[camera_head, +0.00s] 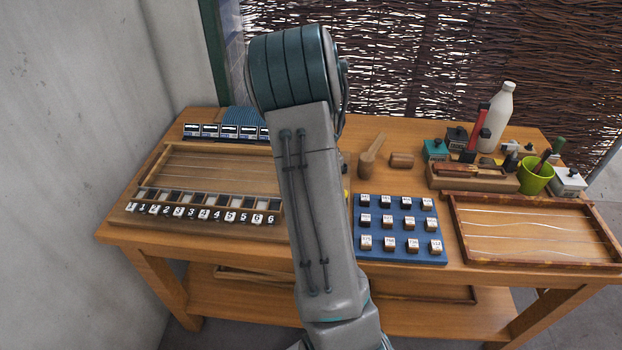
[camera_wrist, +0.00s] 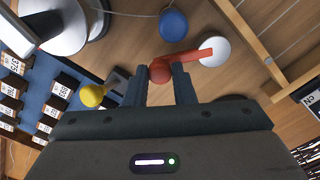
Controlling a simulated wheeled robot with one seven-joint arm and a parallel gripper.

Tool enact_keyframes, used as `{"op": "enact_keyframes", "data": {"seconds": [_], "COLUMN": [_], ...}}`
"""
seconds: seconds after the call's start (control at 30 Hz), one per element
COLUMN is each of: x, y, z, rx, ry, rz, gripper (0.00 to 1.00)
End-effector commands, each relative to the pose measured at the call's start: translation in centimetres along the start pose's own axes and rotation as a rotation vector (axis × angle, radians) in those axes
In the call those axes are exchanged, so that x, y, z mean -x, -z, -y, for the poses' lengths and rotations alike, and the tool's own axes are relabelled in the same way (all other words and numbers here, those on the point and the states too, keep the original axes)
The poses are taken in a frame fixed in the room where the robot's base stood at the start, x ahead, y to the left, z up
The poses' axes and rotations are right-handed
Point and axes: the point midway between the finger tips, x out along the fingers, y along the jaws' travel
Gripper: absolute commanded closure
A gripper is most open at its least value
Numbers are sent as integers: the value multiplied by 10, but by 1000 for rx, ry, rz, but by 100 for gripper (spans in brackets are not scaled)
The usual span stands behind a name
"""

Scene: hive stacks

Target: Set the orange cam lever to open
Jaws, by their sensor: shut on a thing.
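The orange cam lever (camera_wrist: 198,56) shows in the wrist view as a red-orange bar with a round knob at its left end. The bar points right and slightly up, over the edge of a white disc (camera_wrist: 215,47). My gripper (camera_wrist: 160,70) is shut on the knob, one dark finger on each side. A blue disc (camera_wrist: 173,24) lies just above the lever in the picture. In the head view my arm hides the lever and my gripper. I see no marking for open or closed.
A yellow knob (camera_wrist: 92,95) on a grey piece sits close left of my gripper. The blue board with labelled blocks (camera_head: 400,205) is right of my arm. Wooden trays lie left (camera_head: 210,165) and right (camera_head: 530,195). A wooden mallet (camera_head: 371,157) stands behind.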

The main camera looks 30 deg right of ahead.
Motion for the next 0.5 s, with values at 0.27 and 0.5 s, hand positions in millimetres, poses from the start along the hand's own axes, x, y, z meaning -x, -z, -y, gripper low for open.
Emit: {"op": "enact_keyframes", "data": {"seconds": [0.27, 0.5], "x": [1, 0], "y": [2, 0], "z": [-1, 0], "rx": [-15, -11], "ry": [1, 1], "rz": [-1, -1], "gripper": [100, 55]}}
